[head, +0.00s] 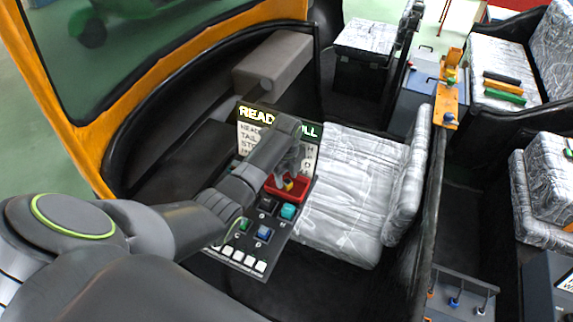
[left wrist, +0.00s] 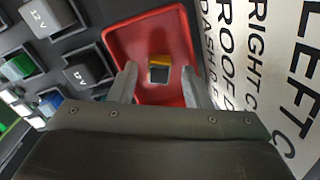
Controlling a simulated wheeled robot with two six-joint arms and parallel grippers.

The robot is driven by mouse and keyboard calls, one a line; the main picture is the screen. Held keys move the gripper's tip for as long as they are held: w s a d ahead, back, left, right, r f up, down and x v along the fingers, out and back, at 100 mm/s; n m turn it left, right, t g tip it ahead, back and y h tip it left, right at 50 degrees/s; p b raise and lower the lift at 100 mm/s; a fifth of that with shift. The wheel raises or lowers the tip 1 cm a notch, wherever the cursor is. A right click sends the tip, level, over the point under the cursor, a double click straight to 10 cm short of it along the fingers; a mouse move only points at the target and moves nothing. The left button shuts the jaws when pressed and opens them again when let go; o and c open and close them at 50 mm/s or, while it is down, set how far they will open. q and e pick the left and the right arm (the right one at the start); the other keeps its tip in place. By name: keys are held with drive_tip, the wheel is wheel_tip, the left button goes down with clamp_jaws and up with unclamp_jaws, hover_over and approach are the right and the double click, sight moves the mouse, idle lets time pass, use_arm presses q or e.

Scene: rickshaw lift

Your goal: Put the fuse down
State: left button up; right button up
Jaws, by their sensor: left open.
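The fuse, a small block with a yellow edge and a dark face, lies in the red tray in the left wrist view (left wrist: 159,70). The red tray (left wrist: 135,42) has sloping walls and sits on the dark panel. In the head view the tray (head: 271,189) is partly hidden by my left arm, and a bit of yellow shows in it. My left gripper (left wrist: 165,75) is open, with its two fingers on either side of the fuse and a gap to each. It also shows over the tray in the head view (head: 288,176). My right gripper is not in view.
The panel (left wrist: 50,75) beside the tray holds grey 12 V blocks and coloured blocks. A printed white sheet (left wrist: 255,70) lies on the other side. A plastic-wrapped seat (head: 345,190) stands close at the right. A grey box (head: 273,65) is behind.

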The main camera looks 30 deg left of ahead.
sight(287, 180)
use_arm(q)
wheel_tip(287, 180, up, 12)
drive_tip(key=b, duration=0.1)
drive_tip(key=shift+f, duration=0.2)
idle(0.5)
